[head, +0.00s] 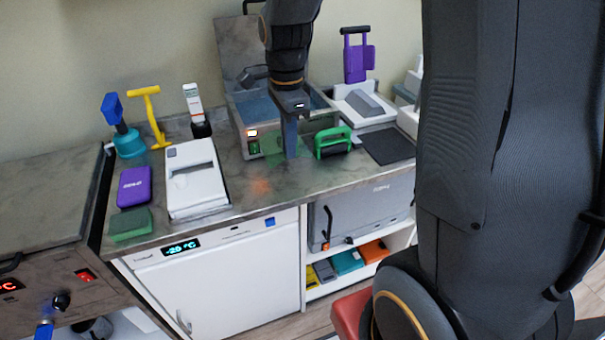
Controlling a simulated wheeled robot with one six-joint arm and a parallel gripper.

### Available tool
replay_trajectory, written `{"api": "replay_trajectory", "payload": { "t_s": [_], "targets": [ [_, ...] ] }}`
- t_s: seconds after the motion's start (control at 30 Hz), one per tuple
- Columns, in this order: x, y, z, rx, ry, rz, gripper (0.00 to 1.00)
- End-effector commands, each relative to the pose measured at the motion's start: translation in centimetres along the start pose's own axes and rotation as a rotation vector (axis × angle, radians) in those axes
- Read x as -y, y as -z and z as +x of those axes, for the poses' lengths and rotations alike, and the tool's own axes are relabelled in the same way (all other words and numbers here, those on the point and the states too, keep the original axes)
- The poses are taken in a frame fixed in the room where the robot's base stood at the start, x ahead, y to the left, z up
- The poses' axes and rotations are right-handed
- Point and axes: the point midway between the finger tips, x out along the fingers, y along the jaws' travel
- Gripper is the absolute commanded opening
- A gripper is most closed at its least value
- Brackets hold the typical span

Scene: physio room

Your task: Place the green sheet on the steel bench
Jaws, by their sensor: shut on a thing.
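The green sheet (273,151) is thin and see-through, and it shows just over the bench top in the head view. My gripper (291,150) points straight down and is shut on the sheet, with the sheet showing on both sides of the fingers. I cannot tell whether the sheet's lower edge touches the surface. The steel bench (243,196) is a mottled grey counter with a bare patch in front of the gripper. The fingertips are partly lost against the sheet.
A steel water bath (239,107) with an open lid stands behind the gripper. A green-handled block (333,143) is close on the right, beside a dark mat (387,146). A white device (195,177), purple box (134,187) and green block (130,225) lie left.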

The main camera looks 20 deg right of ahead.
Motion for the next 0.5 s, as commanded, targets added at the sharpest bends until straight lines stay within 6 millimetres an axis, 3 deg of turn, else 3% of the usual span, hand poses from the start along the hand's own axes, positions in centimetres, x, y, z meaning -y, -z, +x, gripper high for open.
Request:
{"api": "replay_trajectory", "payload": {
  "t_s": [0.1, 0.27, 0.5],
  "targets": [
    [0.5, 0.0, 1.8, 0.0, 0.0, 0.0, 0.0],
    [0.6, 0.0, 2.8, 0.0, -0.002, 0.0, 0.0],
    [0.5, 0.0, 6.5, 0.0, -0.004, 0.0, 0.0]
  ]
}}
